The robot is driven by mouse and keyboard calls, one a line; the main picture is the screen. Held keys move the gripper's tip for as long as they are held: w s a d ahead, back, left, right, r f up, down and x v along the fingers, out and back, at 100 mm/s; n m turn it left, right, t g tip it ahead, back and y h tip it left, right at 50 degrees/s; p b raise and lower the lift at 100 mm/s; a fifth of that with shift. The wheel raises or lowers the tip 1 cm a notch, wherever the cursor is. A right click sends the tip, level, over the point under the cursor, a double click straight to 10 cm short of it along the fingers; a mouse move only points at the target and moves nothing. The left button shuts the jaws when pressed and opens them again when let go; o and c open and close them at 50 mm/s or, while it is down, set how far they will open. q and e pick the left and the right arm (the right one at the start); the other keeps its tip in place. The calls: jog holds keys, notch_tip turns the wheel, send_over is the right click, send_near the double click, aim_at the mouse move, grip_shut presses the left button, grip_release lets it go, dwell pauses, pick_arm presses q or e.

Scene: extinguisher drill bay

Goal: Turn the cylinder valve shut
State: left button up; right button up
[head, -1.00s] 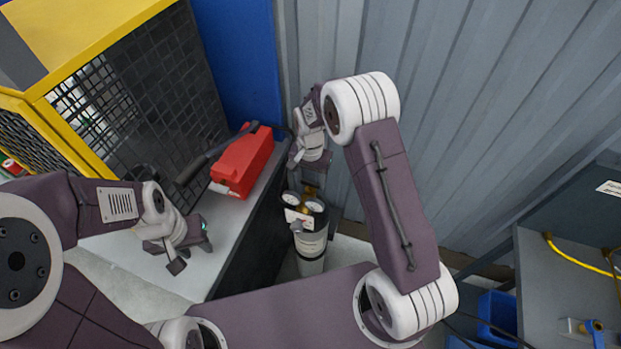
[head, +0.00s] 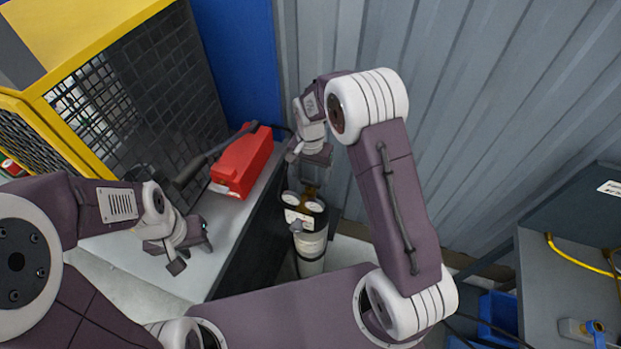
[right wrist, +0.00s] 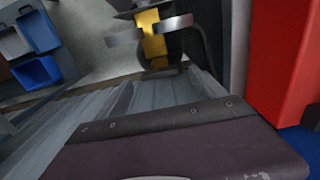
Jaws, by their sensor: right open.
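The cylinder (head: 311,246) is pale with a dark band and stands upright beside the dark side of the bench. Its brass valve (head: 310,189) and two round gauges (head: 291,198) are on top. The brass part also shows at the top of the right wrist view (right wrist: 152,38). My right gripper (head: 309,160) is open and empty, just above and behind the valve in the head view. I see no clear contact between them. My left gripper (head: 192,251) is over the bench top, away from the cylinder; its jaw state is unclear.
A red box (head: 242,162) lies on the bench (head: 232,237), left of the cylinder. A yellow-framed mesh cage (head: 140,90) stands at the left. A corrugated wall (head: 450,110) is behind. Blue bins (head: 497,313) and a grey bench are at the right.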

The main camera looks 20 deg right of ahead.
aim_at(311, 182)
notch_tip(311, 182, up, 7)
jog(key=shift+f, duration=0.15)
dwell(0.4)
